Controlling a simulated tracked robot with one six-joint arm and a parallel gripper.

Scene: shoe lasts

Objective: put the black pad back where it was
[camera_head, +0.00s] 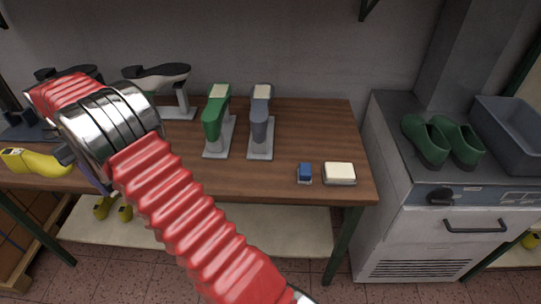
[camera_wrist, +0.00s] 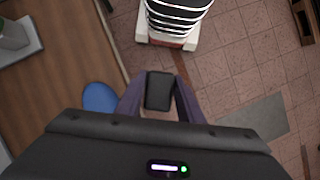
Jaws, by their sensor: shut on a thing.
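The black pad (camera_wrist: 160,92) is held between the two purple fingers of my gripper (camera_wrist: 160,100) in the wrist view. It is over or just beyond the table's edge, with the tiled floor beyond it. In the head view my arm hides the pad, and only a bit of a purple finger shows beside the wrist. The wooden table (camera_head: 300,130) carries a green stand (camera_head: 216,120) and a grey stand (camera_head: 261,122), each with a cream top. I cannot tell which spot the pad came from.
A blue brush-like block (camera_head: 305,173) and a cream block (camera_head: 339,173) lie at the table's front right. A yellow shoe last (camera_head: 35,162) is at left, near my wrist. A black shoe (camera_head: 157,75) tops another stand. A blue rounded thing (camera_wrist: 100,97) shows beside my gripper.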

